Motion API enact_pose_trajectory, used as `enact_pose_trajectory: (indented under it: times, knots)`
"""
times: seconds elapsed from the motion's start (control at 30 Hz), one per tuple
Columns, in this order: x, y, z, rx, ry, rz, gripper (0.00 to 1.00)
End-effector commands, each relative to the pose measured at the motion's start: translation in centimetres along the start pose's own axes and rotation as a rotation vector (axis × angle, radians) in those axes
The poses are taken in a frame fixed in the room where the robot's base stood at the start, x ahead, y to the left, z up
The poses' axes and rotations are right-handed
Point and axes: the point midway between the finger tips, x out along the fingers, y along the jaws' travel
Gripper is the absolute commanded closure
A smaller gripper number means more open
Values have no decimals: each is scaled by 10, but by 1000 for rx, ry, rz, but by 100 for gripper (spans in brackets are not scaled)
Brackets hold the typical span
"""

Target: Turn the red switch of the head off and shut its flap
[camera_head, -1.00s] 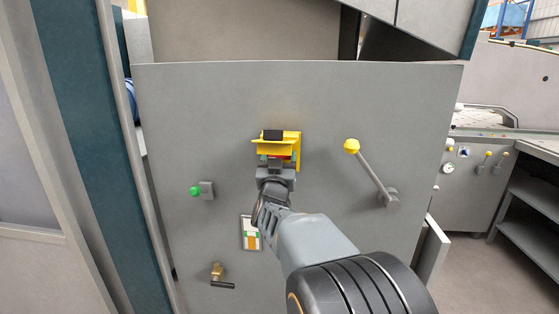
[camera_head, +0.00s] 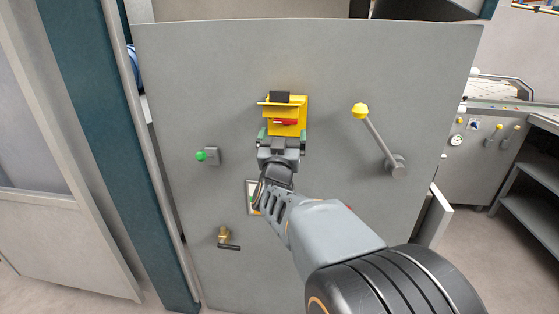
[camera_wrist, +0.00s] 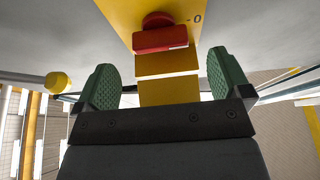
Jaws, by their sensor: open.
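The red switch (camera_head: 286,122) sits on a yellow plate (camera_head: 288,130) on the grey panel. Its yellow flap (camera_head: 279,101), with a black block on top, stands raised and juts out above the switch. In the wrist view the red handle (camera_wrist: 160,38) lies crosswise on the yellow plate, with a "0" mark to its right. My gripper (camera_head: 282,134) is just below the switch, in front of the lower part of the plate. In the wrist view its green finger pads (camera_wrist: 160,78) are wide apart, with nothing held between them and the handle beyond the tips.
A lever with a yellow knob (camera_head: 360,110) sticks out to the right. A green button (camera_head: 202,156) is on the left and a brass valve with a black handle (camera_head: 226,237) is at lower left.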

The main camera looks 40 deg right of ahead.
Motion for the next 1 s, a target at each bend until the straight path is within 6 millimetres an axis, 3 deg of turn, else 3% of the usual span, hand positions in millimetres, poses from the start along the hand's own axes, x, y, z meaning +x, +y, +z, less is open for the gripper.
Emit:
enact_pose_trajectory:
  times: [0.2,0.4,0.6,0.93,1.0]
  knots:
    - [-46,0,0,3,1,-3,4]
    - [-73,-1,0,1,1,-3,4]
    - [-86,0,0,0,1,-1,4]
    - [-88,0,0,-1,0,0,4]
    - [-88,-1,0,0,-2,-4,11]
